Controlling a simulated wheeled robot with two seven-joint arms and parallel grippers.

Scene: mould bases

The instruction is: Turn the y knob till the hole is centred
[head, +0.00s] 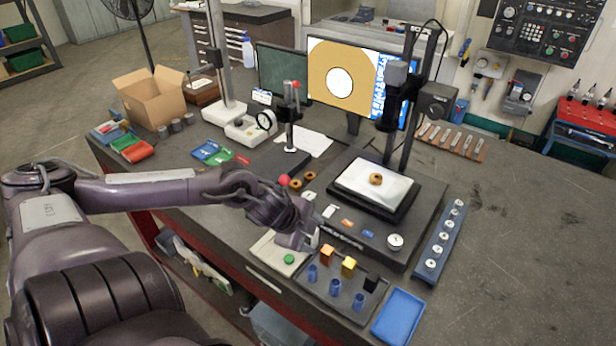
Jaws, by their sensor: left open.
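A small tan ring-shaped part (376,179) lies on the white plate of the measuring stage (347,184). The monitor (322,62) shows a tan disc with a white round hole, which looks a little below the middle of the tan area. A round white-faced knob or dial (395,241) sits at the stage base's front right corner; I cannot read its marking, so I cannot tell which knob is y. My left gripper (308,243) is open, low at the base's front left edge. Its wrist hides what lies behind it. My right gripper is not in view.
A dark tray (324,290) with blue cups and small blocks lies in front of the base. A blue tray (398,316) and a blue rack of round pieces (437,243) are to the right. A red-topped post (291,115) stands behind my wrist.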

